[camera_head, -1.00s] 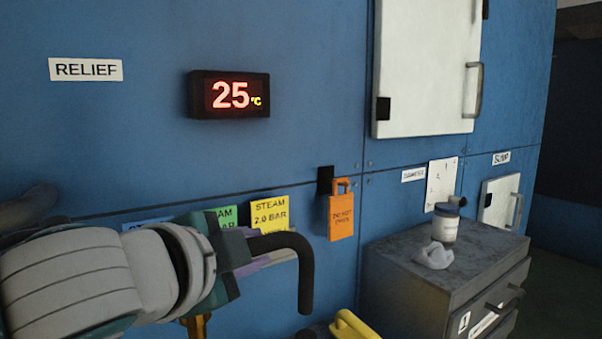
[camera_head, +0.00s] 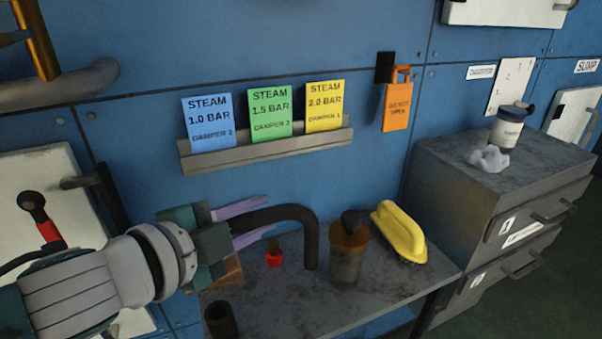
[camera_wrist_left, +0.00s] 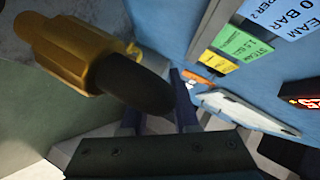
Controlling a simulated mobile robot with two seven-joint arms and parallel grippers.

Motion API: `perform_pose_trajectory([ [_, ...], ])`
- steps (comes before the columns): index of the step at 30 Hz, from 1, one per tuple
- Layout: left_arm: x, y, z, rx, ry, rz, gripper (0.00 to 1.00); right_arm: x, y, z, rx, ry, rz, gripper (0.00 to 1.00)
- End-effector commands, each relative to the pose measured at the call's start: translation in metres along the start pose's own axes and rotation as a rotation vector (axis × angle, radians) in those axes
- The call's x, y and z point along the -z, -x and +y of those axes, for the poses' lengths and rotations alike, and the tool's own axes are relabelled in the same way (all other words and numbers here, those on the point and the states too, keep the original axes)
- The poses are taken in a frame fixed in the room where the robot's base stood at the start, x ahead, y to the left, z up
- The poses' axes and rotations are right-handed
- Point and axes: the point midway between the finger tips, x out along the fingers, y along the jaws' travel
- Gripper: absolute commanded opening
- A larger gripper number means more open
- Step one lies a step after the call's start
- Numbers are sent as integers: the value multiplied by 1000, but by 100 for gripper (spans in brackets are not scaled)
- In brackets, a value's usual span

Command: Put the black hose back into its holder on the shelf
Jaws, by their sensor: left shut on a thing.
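My left gripper (camera_head: 243,223) is shut on the black hose (camera_head: 290,213), its purple fingers on either side of it. The hose runs right from the fingers and bends down; its free end is in front of the shelf (camera_head: 385,290), and I cannot tell whether it touches. A brass fitting (camera_wrist_left: 75,50) shows beside the black hose (camera_wrist_left: 140,85) in the left wrist view. A short dark upright tube (camera_head: 221,321) stands at the shelf's front left; I cannot tell if it is the holder. My right gripper is not in view.
On the shelf are a brown-topped cup (camera_head: 346,262) with a black piece on top, a yellow brush (camera_head: 400,232) and a small red item (camera_head: 274,255). A grey cabinet (camera_head: 470,190) stands at right. Steam cards (camera_head: 268,115) sit in a wall rack above.

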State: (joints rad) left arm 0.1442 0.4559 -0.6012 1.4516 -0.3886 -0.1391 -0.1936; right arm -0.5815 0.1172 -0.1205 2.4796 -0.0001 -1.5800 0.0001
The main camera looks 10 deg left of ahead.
Motion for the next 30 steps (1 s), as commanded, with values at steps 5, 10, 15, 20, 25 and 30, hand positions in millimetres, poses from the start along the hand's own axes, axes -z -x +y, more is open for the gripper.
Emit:
perform_pose_trajectory([
  [5,-6,-5,12,2,0,1,0,-4,-13,0,-2,2,0,0],
  [10,-14,-11,26,2,0,1,0,-9,-29,0,-4,4,1,0],
  [15,-22,-16,41,2,0,1,0,-14,-43,0,-5,5,1,0],
  [20,-25,-19,48,2,0,2,0,-16,-50,0,-5,5,1,0],
  [25,-25,-19,48,2,0,2,0,-16,-50,0,-5,4,1,0],
  [30,-25,-19,48,2,0,1,0,-15,-50,0,-4,4,2,0],
])
